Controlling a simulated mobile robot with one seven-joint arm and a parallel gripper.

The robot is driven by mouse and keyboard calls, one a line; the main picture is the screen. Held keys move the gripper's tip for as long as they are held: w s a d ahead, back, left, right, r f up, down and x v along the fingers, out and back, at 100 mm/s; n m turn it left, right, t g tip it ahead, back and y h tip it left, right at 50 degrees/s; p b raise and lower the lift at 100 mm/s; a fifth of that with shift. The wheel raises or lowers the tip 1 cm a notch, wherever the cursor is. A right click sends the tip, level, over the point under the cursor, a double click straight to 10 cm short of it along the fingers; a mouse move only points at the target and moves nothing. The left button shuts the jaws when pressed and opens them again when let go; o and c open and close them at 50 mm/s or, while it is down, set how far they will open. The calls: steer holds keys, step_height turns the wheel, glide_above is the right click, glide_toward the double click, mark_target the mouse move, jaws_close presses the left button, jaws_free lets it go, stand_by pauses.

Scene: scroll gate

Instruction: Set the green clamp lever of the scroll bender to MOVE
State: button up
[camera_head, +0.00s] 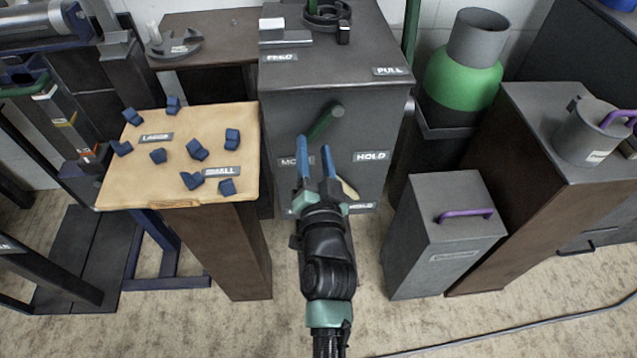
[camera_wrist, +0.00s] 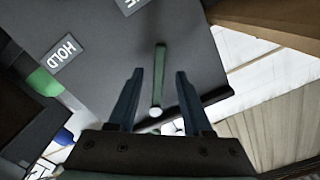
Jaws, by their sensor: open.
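The green clamp lever (camera_head: 322,124) is a dark green rod with a pale round end on the front of the grey scroll bender cabinet (camera_head: 285,105). In the head view it slants up and to the right, between a partly covered label reading "MO" (camera_head: 290,162) on the left and a HOLD label (camera_head: 371,156) on the right. My gripper (camera_head: 315,150) is open, its blue fingers pointing at the cabinet front just below the lever. In the wrist view the lever (camera_wrist: 158,80) shows in the gap between the fingers (camera_wrist: 158,75), with no clear contact.
A wooden-topped stand (camera_head: 180,185) with several blue blocks is at left. A grey box with a purple handle (camera_head: 465,216) stands at right, beside a taller cabinet with a grey pot (camera_head: 590,135). A green-and-grey cylinder (camera_head: 463,80) stands behind. A cream-coloured piece (camera_head: 349,190) shows beside my gripper.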

steer(key=s, duration=1)
steer(key=shift+s, duration=0.2)
